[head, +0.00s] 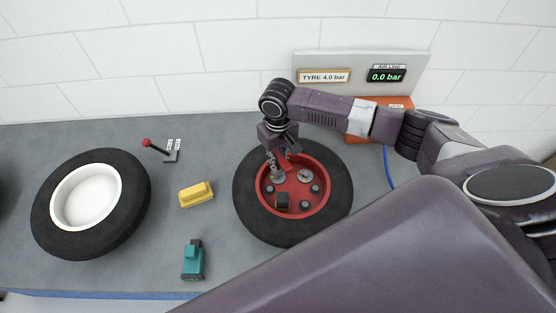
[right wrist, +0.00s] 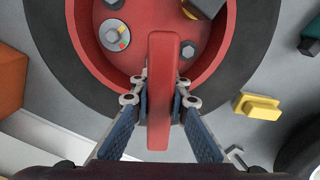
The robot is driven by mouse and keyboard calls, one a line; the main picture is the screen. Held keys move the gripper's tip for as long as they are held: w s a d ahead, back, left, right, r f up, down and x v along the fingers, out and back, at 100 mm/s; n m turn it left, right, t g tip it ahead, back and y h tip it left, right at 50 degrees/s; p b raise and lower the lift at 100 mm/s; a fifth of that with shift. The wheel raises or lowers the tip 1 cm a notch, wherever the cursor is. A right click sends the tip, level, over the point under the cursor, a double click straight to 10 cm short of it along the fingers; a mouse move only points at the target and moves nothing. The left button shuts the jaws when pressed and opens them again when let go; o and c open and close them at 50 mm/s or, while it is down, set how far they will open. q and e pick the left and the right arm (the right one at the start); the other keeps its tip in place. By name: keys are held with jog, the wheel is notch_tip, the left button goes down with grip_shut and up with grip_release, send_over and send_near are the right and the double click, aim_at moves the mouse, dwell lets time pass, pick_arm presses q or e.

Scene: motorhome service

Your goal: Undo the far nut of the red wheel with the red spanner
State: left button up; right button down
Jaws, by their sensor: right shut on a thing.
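The red wheel (head: 322,205), a black tyre around a red rim, lies flat on the bench. Several grey nuts show in the rim, one on a round washer with coloured marks (right wrist: 114,35) in the right wrist view. My right gripper (head: 279,165) is over the rim's far left part, pointing down. It is shut on the red spanner (right wrist: 162,90), whose bar lies between both fingers. In the head view the arm and fingers mostly hide the spanner (head: 287,165). A nut (right wrist: 188,50) shows beside the spanner. I cannot tell whether the spanner sits on a nut.
A white-rimmed wheel (head: 128,215) lies at left. A yellow block (head: 196,194), a teal block (head: 193,262) and a red-knobbed lever (head: 158,149) lie between the wheels. A dark block (head: 282,200) sits in the red rim. A gauge board (head: 345,63) reading 0.0 bar stands behind.

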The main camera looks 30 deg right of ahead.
jog(key=shift+f, duration=0.35)
jog(key=shift+f+b, duration=0.55)
jog(key=shift+f, duration=0.35)
jog(key=shift+r+n+p, duration=0.1)
jog(key=shift+n+p, duration=0.25)
jog(key=shift+n, duration=0.85)
jog(key=shift+n, duration=1.2)
